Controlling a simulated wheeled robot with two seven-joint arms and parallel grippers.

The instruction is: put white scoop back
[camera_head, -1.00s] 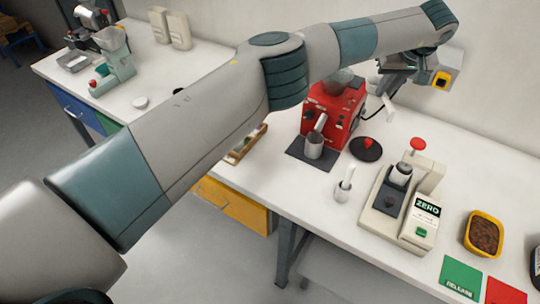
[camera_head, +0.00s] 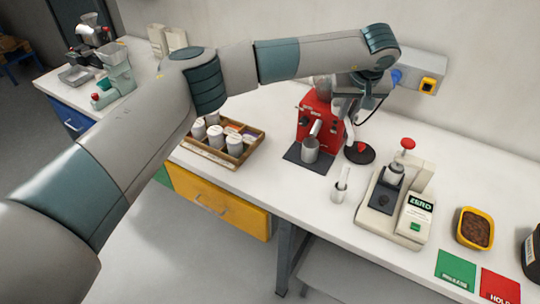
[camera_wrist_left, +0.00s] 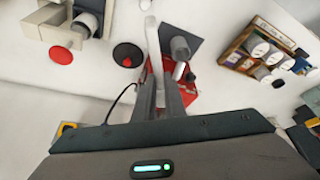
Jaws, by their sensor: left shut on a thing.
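My left gripper (camera_head: 346,112) points down beside the red machine (camera_head: 308,122), shut on a white scoop (camera_head: 350,138). In the left wrist view the white scoop (camera_wrist_left: 153,45) is a long pale strip between the two fingers (camera_wrist_left: 160,98). Its lower end hangs over the table near a black disc with a red knob (camera_head: 361,153). A small white holder (camera_head: 338,195) with a pale upright stick in it stands in front, apart from the scoop. My right gripper is not in view.
A metal cup (camera_head: 310,150) stands on a dark mat (camera_head: 296,160) before the red machine. A wooden tray (camera_head: 240,157) of white jars is left. A beige ZERO device (camera_head: 414,215), a yellow bowl (camera_head: 463,228) and green (camera_head: 456,270) and red (camera_head: 500,285) cards are right.

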